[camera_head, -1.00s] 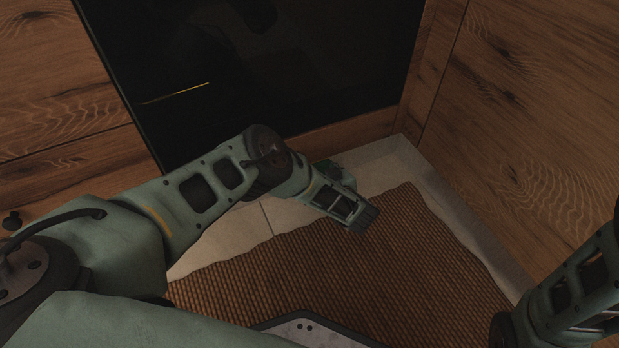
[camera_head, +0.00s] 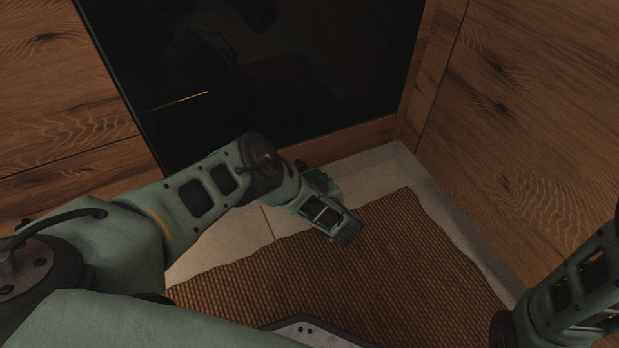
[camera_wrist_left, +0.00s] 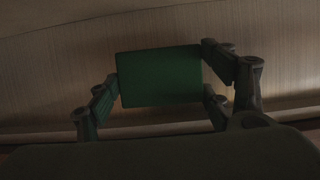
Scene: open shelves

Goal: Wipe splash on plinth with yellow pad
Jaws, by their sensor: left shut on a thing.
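My left gripper (camera_wrist_left: 160,78) is shut on a dark green rectangular pad (camera_wrist_left: 158,88) in the left wrist view, with fingers at both its sides. No yellow pad shows. In the head view my left gripper (camera_head: 318,178) is low in front of the wooden plinth (camera_head: 348,142) under the dark glass front, mostly hidden behind my wrist. I cannot tell whether the pad touches the plinth. No splash can be made out. My right arm is at the lower right edge, its gripper out of view.
A brown woven mat (camera_head: 400,255) lies on pale floor tiles (camera_head: 375,170). A dark glass front (camera_head: 270,75) stands above the plinth. Wooden panels (camera_head: 540,130) close the corner at the right. Floor over the mat is clear.

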